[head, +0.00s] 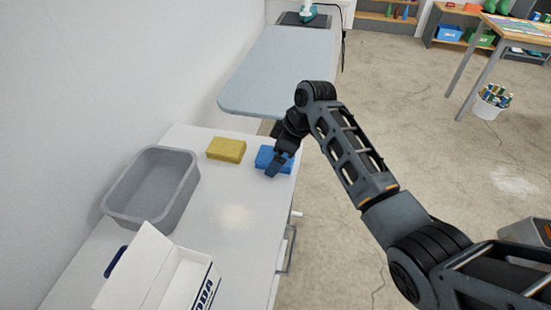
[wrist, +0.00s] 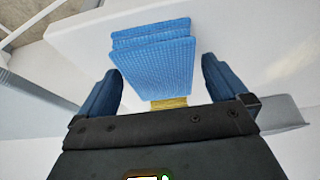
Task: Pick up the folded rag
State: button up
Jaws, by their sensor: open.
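The folded rag (head: 265,155) is blue and lies on the white cabinet top near its right edge. In the wrist view the folded rag (wrist: 155,55) shows as a stack of blue textured layers, ahead of and between the two fingers. My gripper (head: 274,168) is over the rag's right part in the head view and hides some of it. In the wrist view my gripper (wrist: 160,85) is open, with a finger on either side of the rag's near end. I cannot tell whether the fingers touch it.
A yellow sponge (head: 226,149) lies left of the rag; its edge shows in the wrist view (wrist: 169,103). A grey basin (head: 190,190) and an open white box (head: 140,270) stand on the cabinet top (head: 235,240). An ironing board (head: 270,85) stands behind.

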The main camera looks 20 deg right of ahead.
aim_at(269, 154)
jog(key=shift+c, duration=0.2)
jog(key=c, duration=0.9)
jog(key=shift+r, duration=0.15)
jog(key=shift+c, duration=0.2)
notch_tip(269, 154, up, 4)
jog(key=shift+w+r+b, duration=0.1)
jog(key=shift+r+b, duration=0.1)
jog(key=shift+b, duration=0.1)
jog(key=s+d+r+b, duration=0.1)
jog(key=s+d+r, duration=0.5)
jog(key=d, duration=0.3)
jog(key=shift+s+d+r, duration=0.25)
jog(key=shift+d+r, duration=0.15)
jog(key=o, duration=0.5)
jog(key=shift+c, duration=0.2)
jog(key=c, duration=0.3)
jog(key=shift+c, duration=0.2)
